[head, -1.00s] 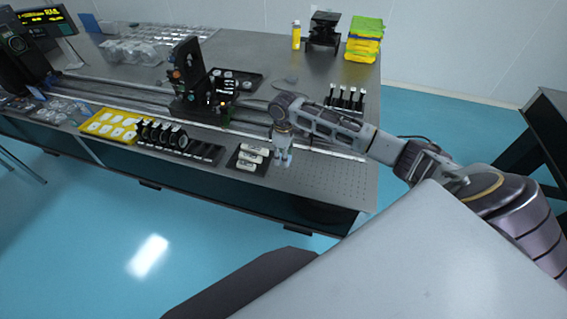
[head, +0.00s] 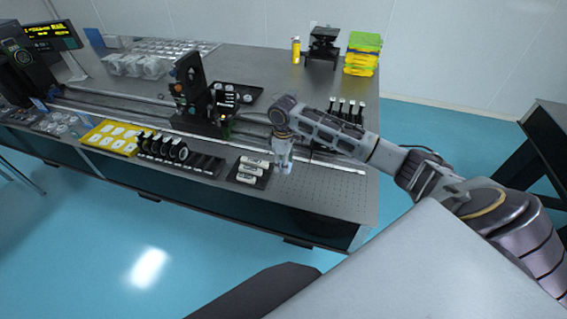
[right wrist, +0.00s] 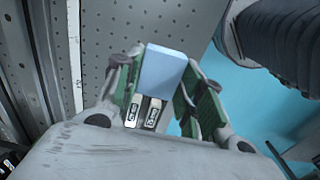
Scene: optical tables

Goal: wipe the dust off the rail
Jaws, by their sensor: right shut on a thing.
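The rail (head: 130,105) runs lengthwise along the table, with a black optical mount on it; its dust cannot be made out. In the right wrist view, a rail edge with a ruler scale (right wrist: 75,60) shows at left. My right gripper (head: 284,168) is over the front part of the table, just right of a small black tray. It is shut on a light blue block (right wrist: 163,68), which shows between its green-padded fingers. Whether the block touches anything is unclear. My left gripper is not in view.
The small black tray (head: 237,179) with white-labelled cylinders lies beside my right gripper. A rack of black round optics (head: 165,149) and a yellow tray (head: 91,138) stand farther left. The optical mount (head: 188,90) rises from the rail. Bare perforated tabletop (head: 335,185) lies to the right.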

